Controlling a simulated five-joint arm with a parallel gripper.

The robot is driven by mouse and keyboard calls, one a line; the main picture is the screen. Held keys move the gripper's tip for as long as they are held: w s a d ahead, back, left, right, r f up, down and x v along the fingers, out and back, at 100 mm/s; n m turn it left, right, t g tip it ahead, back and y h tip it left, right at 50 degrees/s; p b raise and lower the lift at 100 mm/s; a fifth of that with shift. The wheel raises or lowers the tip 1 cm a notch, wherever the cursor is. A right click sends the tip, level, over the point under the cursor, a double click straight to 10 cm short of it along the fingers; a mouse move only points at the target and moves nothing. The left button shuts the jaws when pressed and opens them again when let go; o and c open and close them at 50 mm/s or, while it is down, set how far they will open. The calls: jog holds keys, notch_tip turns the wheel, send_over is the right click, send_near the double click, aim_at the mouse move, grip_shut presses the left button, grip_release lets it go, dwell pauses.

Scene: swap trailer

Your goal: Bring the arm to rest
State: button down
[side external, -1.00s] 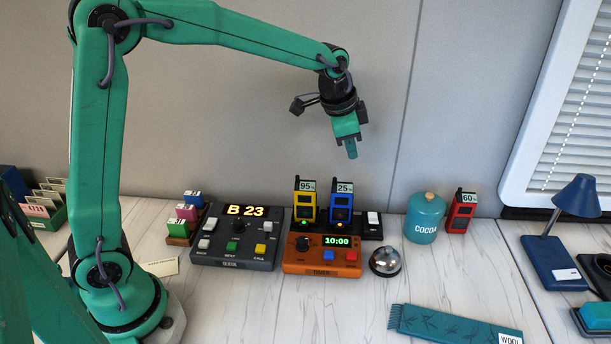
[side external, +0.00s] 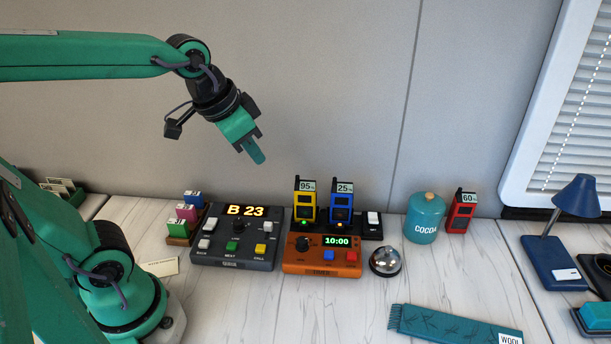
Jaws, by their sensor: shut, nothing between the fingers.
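My gripper (side external: 255,152) is in the air at the upper middle left, above the dark B 23 console (side external: 205,258). It is shut, points down and to the right, and holds nothing. It is well clear of the counter and touches no object. My arm reaches in from the left edge, and its upper link lies nearly level.
On the counter stand an orange timer box (side external: 305,268), yellow (side external: 305,207) and blue (side external: 341,208) handsets in a black dock, a bell (side external: 385,261), a cocoa tin (side external: 425,220), a red handset (side external: 461,215) and a blue lamp (side external: 556,255). The front counter is partly clear.

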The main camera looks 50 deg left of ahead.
jog(key=s+f+n, duration=0.1)
jog(key=s+f, duration=0.1)
jog(key=s, duration=0.4)
jog(key=shift+a+n, duration=0.3)
jog(key=shift+n, duration=0.1)
jog(key=shift+s, duration=0.1)
dwell(1.1)
